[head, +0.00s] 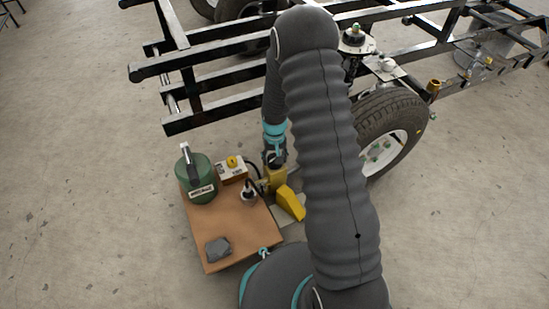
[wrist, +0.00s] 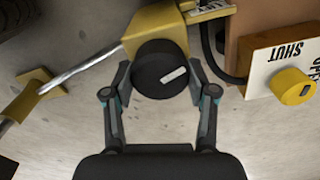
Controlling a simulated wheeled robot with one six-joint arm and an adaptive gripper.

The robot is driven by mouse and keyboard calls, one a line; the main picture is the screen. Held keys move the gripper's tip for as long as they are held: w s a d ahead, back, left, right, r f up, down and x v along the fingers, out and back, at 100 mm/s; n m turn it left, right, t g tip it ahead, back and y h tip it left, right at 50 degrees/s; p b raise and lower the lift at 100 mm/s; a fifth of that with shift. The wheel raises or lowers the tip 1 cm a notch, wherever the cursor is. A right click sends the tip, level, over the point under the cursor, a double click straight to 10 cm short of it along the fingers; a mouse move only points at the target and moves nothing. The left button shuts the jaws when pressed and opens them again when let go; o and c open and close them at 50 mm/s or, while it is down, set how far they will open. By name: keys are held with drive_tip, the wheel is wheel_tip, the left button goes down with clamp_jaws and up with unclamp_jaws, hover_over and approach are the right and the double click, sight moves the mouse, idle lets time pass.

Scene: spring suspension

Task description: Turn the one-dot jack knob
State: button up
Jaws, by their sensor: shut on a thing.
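In the wrist view, a round black knob (wrist: 160,70) with one short white bar mark on its face sits on a yellow jack body (wrist: 160,22). My gripper (wrist: 160,80) has a finger on either side of the knob and is shut on it. In the head view, my gripper (head: 274,155) points down at the yellow jack (head: 277,178), beside the wheel. The knob is hidden there by my gripper and arm.
A yellow knob (wrist: 293,86) on a box labelled OPEN and SHUT is close at right. A metal rod (wrist: 85,68) runs left from the jack. In the head view, a brown board (head: 236,228) carries a green canister (head: 202,180) and grey block (head: 218,249). The tyre (head: 405,112) is at right.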

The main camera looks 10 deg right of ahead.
drive_tip(key=o, duration=1.2)
drive_tip(key=shift+c, duration=0.2)
wheel_tip(320, 180, up, 12)
drive_tip(key=shift+r, duration=0.1)
